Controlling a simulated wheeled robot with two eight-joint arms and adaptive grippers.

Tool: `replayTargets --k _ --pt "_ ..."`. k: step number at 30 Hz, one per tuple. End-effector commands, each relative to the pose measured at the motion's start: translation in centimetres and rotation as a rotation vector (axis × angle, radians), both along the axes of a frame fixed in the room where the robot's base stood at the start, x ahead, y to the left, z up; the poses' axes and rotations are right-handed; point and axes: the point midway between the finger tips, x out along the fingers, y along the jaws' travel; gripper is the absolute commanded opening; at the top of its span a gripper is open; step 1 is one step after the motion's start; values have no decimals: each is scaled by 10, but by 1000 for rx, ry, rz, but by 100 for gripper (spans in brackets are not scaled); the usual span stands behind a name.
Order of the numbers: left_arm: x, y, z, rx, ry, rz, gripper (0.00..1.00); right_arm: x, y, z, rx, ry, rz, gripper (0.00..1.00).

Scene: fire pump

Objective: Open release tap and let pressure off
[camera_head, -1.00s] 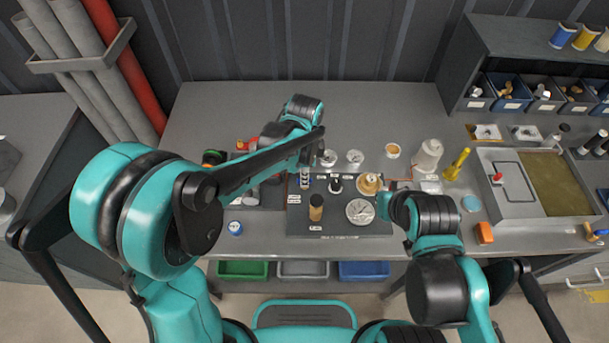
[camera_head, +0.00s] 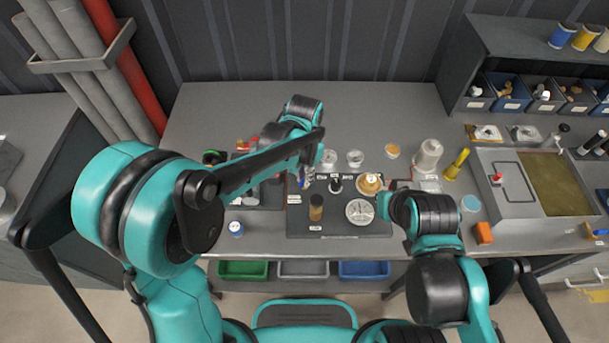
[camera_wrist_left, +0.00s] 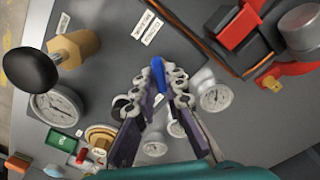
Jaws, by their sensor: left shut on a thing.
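The blue tap handle (camera_wrist_left: 158,73) stands between the fingertips of my left gripper (camera_wrist_left: 158,82) in the left wrist view. The gripper is shut on it, and the fingers hide the tap's body. In the head view my left gripper (camera_head: 307,181) is at the left edge of the dark pump board (camera_head: 335,229). The round white pressure gauge (camera_head: 360,211) sits on the board's front right and also shows in the left wrist view (camera_wrist_left: 57,108); its reading is too small to tell. My right gripper (camera_head: 384,206) is beside the board's right edge, its fingers mostly hidden.
A brass piece with a black knob (camera_wrist_left: 30,70) stands close to the left gripper. A domed brass part (camera_head: 370,184) is at the board's back right. Loose gauges (camera_head: 355,158) lie behind the board. A grey tank (camera_head: 515,205) stands on the right.

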Motion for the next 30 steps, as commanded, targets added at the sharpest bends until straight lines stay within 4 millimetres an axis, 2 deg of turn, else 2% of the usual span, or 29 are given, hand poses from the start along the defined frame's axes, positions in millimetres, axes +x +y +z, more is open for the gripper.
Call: replayTargets --k 15,21,30 --pt "0 0 0 -1 -1 466 0 0 0 1 0 0 0 0" --pt "0 0 0 -1 -1 594 0 0 0 1 0 0 0 0" --pt "0 0 0 -1 -1 695 0 0 0 1 0 0 0 0"
